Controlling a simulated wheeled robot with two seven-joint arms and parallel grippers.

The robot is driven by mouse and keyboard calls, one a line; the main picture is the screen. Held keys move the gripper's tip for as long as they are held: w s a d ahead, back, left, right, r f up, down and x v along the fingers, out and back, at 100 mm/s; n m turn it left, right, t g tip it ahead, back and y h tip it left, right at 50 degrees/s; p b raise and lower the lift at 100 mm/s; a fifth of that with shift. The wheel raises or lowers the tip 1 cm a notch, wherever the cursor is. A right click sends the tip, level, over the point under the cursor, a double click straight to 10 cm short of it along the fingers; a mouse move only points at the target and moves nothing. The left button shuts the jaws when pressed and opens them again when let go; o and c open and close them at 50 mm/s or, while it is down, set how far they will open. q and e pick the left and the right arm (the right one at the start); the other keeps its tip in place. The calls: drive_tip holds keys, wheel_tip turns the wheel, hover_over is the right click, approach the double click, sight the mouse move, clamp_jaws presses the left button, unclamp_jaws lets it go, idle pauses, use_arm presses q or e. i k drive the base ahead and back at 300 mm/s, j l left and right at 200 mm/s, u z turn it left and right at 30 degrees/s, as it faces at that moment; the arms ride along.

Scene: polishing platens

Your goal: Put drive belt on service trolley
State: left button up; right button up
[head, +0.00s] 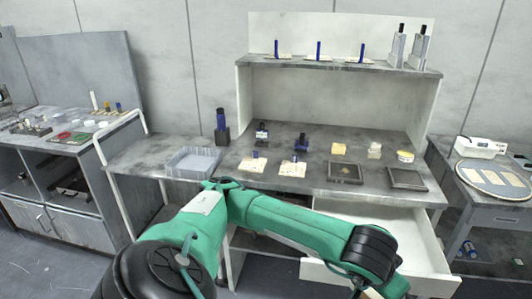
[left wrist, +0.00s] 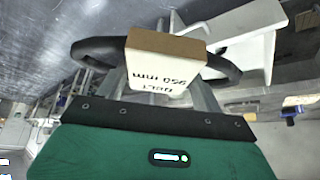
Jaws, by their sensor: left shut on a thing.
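The drive belt is a black loop (left wrist: 228,72) in the left wrist view. A tan and white card block (left wrist: 165,62) on it carries an upside-down print that reads like "BELT 950 mm". My left gripper (left wrist: 158,84) is shut on the belt at this block, and the loop sticks out on both sides. In the head view my green left arm reaches across the front of the bench to the lower right, and its gripper is cut off or hidden. I cannot tell surely which furniture is the service trolley. My right gripper does not show.
The grey bench (head: 290,140) holds a grey tray (head: 193,162), blue-handled tools and dark square plates (head: 345,173). Its white drawer (head: 415,255) stands open behind my arm. A cabinet (head: 65,215) with a white rail is at left. A table with a round platen (head: 493,180) is at right.

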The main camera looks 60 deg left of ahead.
sight(151, 154)
drive_tip(key=k+j+u, duration=0.1)
drive_tip(key=j+u, duration=0.35)
drive_tip(key=j, duration=0.15)
drive_tip(key=j+u, duration=0.45)
drive_tip(key=j, duration=0.15)
